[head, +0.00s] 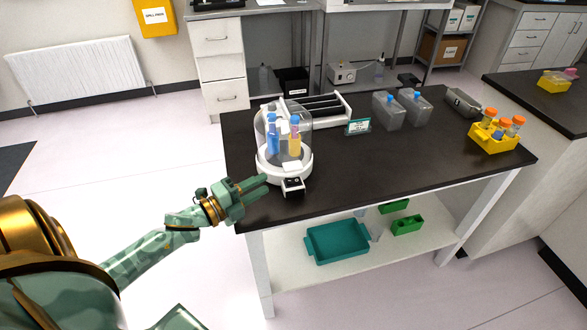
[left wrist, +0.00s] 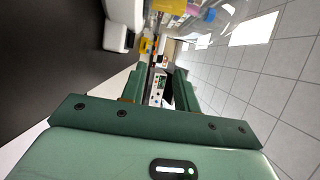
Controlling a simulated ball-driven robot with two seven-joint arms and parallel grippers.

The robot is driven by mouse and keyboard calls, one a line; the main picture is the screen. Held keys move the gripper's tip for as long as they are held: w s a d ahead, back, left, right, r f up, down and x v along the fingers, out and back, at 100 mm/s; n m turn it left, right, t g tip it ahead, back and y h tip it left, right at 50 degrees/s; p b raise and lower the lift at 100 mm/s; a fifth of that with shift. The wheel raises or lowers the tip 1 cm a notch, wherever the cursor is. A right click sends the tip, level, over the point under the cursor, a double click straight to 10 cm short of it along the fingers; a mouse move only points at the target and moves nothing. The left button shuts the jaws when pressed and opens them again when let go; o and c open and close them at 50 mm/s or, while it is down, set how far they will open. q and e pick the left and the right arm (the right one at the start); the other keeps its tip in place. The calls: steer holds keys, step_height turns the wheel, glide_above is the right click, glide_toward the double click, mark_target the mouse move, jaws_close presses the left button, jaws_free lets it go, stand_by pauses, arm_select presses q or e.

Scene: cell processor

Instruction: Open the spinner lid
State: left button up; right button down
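The spinner has a round white base (head: 267,170) and stands at the near left part of the black bench. Its clear dome lid (head: 266,125) sits down over the base, with blue and yellow capped tubes (head: 294,143) inside. A small dark-topped block (head: 293,186) juts from the front of the base. My left gripper (head: 263,184) is just left of and in front of the base, near the bench edge. In the left wrist view its two green fingers (left wrist: 157,88) stand apart with nothing between them. My right gripper is not in view.
Behind the spinner is a white rack (head: 325,107). The bench's front middle is clear. A teal tray (head: 338,241) lies on the lower shelf.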

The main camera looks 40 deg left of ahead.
mark_target(293, 167)
arm_select(q)
steer(key=b+x, duration=0.1)
steer(key=x, duration=1)
steer(key=shift+f, duration=0.1)
jaws_close()
